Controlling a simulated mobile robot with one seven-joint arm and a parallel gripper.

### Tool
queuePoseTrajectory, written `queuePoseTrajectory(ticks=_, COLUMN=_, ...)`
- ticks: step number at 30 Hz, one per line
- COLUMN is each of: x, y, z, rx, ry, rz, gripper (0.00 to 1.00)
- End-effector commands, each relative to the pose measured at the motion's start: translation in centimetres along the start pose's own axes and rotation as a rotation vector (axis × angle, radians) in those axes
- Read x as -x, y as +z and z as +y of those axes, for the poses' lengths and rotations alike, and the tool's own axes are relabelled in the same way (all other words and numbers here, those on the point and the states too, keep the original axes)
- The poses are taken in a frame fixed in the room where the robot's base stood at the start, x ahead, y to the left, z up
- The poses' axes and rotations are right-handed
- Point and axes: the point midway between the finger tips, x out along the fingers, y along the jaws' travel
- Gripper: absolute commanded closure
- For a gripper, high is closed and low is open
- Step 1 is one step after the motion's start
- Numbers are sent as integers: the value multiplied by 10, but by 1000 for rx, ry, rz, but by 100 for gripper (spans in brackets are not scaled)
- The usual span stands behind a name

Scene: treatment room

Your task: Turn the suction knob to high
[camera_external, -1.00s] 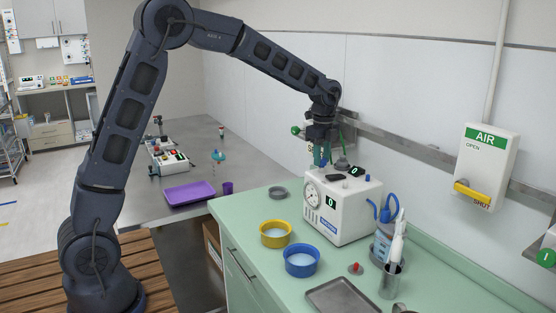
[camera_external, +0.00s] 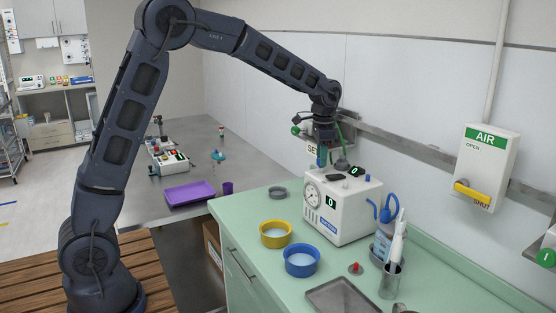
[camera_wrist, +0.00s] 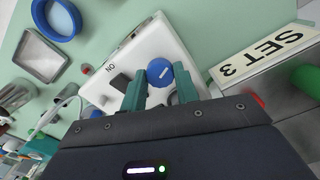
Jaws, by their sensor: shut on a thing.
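The white suction unit (camera_external: 345,217) stands on the green counter, with a round gauge (camera_external: 312,194) and a green "0" display on its front. In the wrist view, its white top (camera_wrist: 165,47) carries a blue knob (camera_wrist: 160,72) with a pale pointer line. My gripper (camera_wrist: 159,82) is over the unit, its teal fingers on either side of the knob and shut on it. In the external view, my gripper (camera_external: 322,157) points down at the unit's top and mostly hides the knob. The knob's setting marks cannot be read.
A grey knob (camera_external: 341,164) and dark parts sit beside my gripper on the unit. A wall rail (camera_external: 400,147) and "SET 3" sign (camera_wrist: 262,52) are close behind.

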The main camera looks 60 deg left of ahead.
Motion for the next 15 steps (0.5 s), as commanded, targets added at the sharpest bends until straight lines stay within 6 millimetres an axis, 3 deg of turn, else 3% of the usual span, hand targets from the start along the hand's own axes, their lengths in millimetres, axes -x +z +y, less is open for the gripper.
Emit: queuePoseTrajectory(ticks=15, x=2, y=-2, z=1, rx=486, ry=0, rz=5, gripper=93)
